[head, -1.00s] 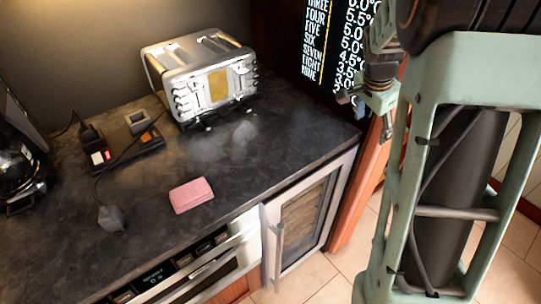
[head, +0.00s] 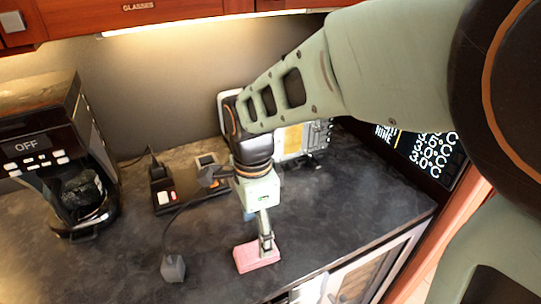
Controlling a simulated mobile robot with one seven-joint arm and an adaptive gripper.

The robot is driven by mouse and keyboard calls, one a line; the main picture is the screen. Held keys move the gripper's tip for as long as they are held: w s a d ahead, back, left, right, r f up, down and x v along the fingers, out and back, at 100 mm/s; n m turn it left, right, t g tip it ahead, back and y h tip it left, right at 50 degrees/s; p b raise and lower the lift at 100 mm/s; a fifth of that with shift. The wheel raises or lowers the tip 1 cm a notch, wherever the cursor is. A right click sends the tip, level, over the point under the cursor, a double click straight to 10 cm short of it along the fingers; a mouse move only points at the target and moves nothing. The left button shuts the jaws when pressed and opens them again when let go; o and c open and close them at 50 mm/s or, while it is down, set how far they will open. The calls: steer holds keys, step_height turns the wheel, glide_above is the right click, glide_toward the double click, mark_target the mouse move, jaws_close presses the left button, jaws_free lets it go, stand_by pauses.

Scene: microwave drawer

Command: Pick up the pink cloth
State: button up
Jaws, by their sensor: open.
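The pink cloth (head: 257,257) lies folded flat on the dark countertop, near its front edge. My gripper (head: 266,245) points down from above, with a fingertip right over the cloth's middle. The jaws are open. One finger shows in front; the other is mostly hidden behind the gripper body. I cannot tell whether a finger touches the cloth.
A coffee maker (head: 62,150) stands at the left. A power strip (head: 178,186) with a cord and a grey plug (head: 173,268) lies left of the cloth. The countertop (head: 345,215) right of the cloth is clear.

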mark_target(256, 250)
step_height(256, 250, down, 3)
steer(key=shift+r, duration=0.1)
steer(key=f, duration=0.5)
steer(key=shift+a+f, duration=0.1)
steer(key=shift+a, duration=0.1)
steer(key=c, duration=1.2)
steer(key=shift+o, duration=0.2)
